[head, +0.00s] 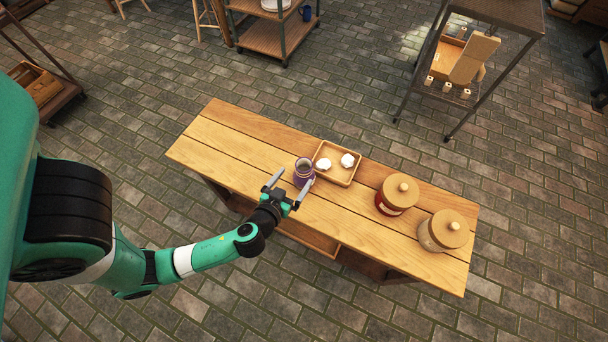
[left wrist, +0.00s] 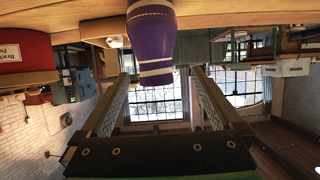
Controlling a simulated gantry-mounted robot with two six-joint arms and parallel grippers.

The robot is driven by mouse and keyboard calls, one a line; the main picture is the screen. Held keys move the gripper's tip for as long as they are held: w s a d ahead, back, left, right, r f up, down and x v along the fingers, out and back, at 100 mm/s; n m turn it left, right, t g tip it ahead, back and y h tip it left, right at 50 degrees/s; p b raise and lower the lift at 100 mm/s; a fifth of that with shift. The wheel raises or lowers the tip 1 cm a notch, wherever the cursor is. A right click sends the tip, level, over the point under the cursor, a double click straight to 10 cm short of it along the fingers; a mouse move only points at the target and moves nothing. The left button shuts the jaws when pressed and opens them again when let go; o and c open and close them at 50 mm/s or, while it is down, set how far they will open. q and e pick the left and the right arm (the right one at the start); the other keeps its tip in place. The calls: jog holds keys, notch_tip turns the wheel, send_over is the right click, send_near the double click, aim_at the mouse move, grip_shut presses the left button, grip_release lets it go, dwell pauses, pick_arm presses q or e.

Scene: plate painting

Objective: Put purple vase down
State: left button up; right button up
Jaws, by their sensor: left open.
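The purple vase (head: 303,172) stands upright on the wooden table (head: 215,150), close to the left side of a small wooden tray. My left gripper (head: 289,182) is open, with its two fingers spread at the near side of the vase. In the left wrist view the picture is upside down; the purple vase (left wrist: 152,45) with its pale bands shows at the top, resting on the table top, beyond the open fingers (left wrist: 158,85). No finger clearly touches it. My right gripper is not in view.
The small wooden tray (head: 336,178) holds white round items. To the right stand a red jar (head: 391,207) and a pale jar (head: 432,240) with wooden lids. The left end of the table is clear. Shelves and a cart stand apart on the brick floor.

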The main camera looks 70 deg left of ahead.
aim_at(307, 165)
pick_arm(q)
jog(key=x, duration=0.4)
jog(key=shift+w+a, duration=0.15)
jog(key=shift+w, duration=0.05)
jog(key=x, duration=0.2)
jog(key=b+x, duration=0.1)
jog(key=x, duration=0.2)
jog(key=shift+w+f, duration=0.1)
jog(key=shift+w, duration=0.2)
jog(key=shift+d, duration=0.2)
grip_shut()
